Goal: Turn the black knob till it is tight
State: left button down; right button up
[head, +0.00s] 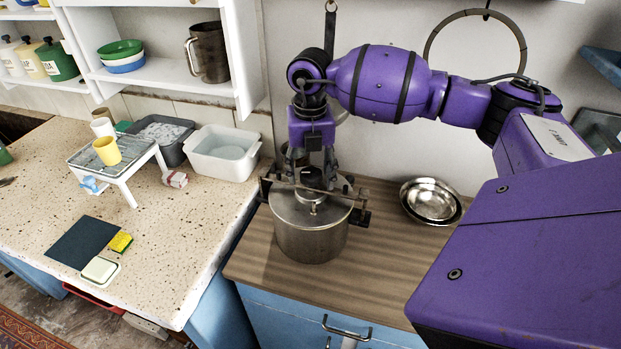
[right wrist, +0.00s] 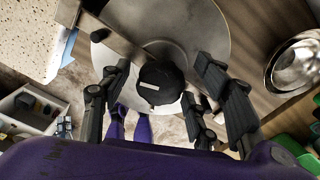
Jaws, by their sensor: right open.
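The black knob (right wrist: 160,88) sits on top of the steel pot's lid, on the metal bar that crosses it. A short pale mark shows on the knob's top. The steel pot (head: 311,238) stands on the wooden counter in the head view. My right gripper (head: 314,180) points down over the pot's middle. In the right wrist view its fingers (right wrist: 160,90) are open, one on each side of the knob, with gaps between them and the knob. My left gripper does not show.
Nested metal bowls (head: 431,201) stand right of the pot on the wooden counter (head: 375,270). The speckled worktop (head: 180,235) at left bears a white rack (head: 128,177), a white basin (head: 222,153) and a sponge (head: 121,243). The front of the wooden counter is clear.

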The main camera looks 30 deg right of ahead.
jog(key=shift+c, duration=0.4)
jog(key=c, duration=0.7)
jog(key=shift+m+p, duration=0.6)
jog(key=shift+m, duration=0.7)
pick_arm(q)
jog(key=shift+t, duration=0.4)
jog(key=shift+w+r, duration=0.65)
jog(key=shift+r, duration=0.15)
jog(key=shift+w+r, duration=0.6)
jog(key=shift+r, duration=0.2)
pick_arm(e)
jog(key=shift+m, duration=0.7)
jog(key=o, duration=0.8)
